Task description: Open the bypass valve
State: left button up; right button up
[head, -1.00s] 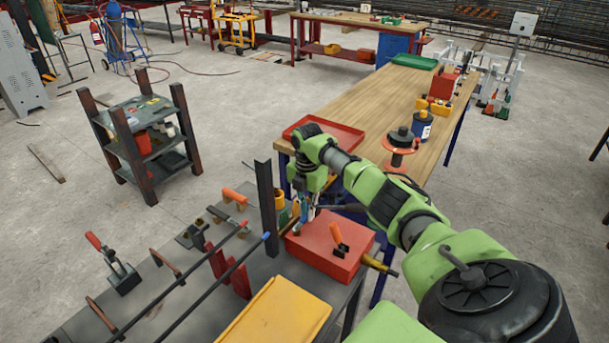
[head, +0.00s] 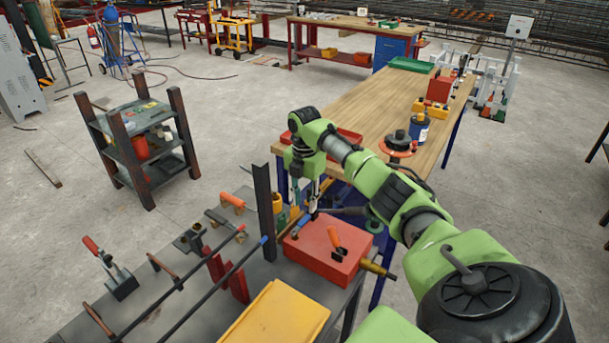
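A red box (head: 318,257) sits at the right end of the dark bench. An orange handle (head: 335,238) stands tilted on its top, and a brass-coloured fitting (head: 377,268) sticks out at its right. A small blue lever-like part (head: 302,227) lies slanted at the box's upper left edge; I cannot tell for sure which part is the bypass valve. My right gripper (head: 305,209) points down just above the blue part. Its fingers are small and partly blend with things behind, so its opening and any contact are unclear. My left gripper is out of view.
A dark upright post (head: 264,205) stands close left of my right gripper. A yellow tray (head: 275,318) lies in front of the red box. Two long bars, clamps and a red block (head: 234,283) occupy the bench's left. A wooden table (head: 380,125) stands behind.

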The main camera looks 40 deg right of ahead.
aim_at(305, 219)
notch_tip(305, 219, up, 7)
jog(key=shift+f, duration=0.15)
dwell(0.6)
